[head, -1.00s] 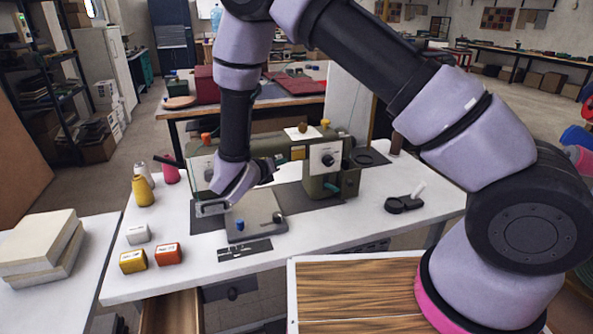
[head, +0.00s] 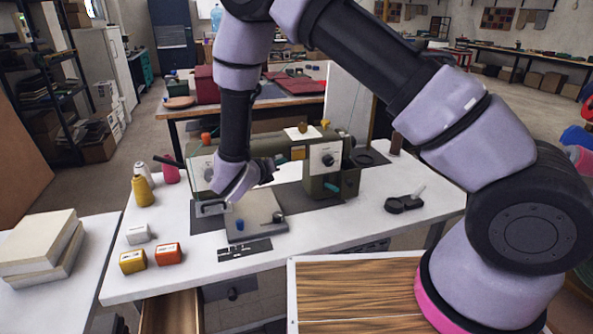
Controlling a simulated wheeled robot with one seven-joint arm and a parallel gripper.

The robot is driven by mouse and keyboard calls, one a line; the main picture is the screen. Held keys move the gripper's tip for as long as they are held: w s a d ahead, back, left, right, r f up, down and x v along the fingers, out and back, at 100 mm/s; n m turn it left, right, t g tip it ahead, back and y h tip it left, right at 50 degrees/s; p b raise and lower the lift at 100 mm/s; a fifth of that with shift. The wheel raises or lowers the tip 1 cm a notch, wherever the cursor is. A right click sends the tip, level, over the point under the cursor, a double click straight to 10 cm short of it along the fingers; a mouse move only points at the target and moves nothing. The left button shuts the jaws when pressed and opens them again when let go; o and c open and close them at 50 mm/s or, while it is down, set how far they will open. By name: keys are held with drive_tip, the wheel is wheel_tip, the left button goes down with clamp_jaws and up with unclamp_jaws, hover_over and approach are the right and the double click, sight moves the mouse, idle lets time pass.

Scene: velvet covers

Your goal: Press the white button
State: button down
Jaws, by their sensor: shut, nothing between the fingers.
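A small white block (head: 138,234) with a dark marking sits on the left of the white table. A yellow block (head: 133,261) and a red-orange block (head: 168,254) stand in front of it. I cannot tell at this size whether the white block is the button. The green sewing machine (head: 344,183) also carries a white panel with a dark knob (head: 327,159). My gripper (head: 222,198) is shut and empty at the left part of the machine, behind and right of the white block and apart from it. Its fingertips are hard to make out.
A grey plate with a blue knob (head: 240,226) lies below my gripper. Yellow (head: 143,191) and pink (head: 170,171) bottles stand at the table's back left. A black tool (head: 404,204) lies at right. Stacked pale slabs (head: 38,243) sit on the left table.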

drive_tip(key=shift+w+a, duration=0.1)
drive_tip(key=shift+w, duration=0.45)
idle(0.4)
drive_tip(key=shift+s, duration=0.6)
drive_tip(key=s+d, duration=0.2)
drive_tip(key=s, duration=0.3)
drive_tip(key=shift+s, duration=0.4)
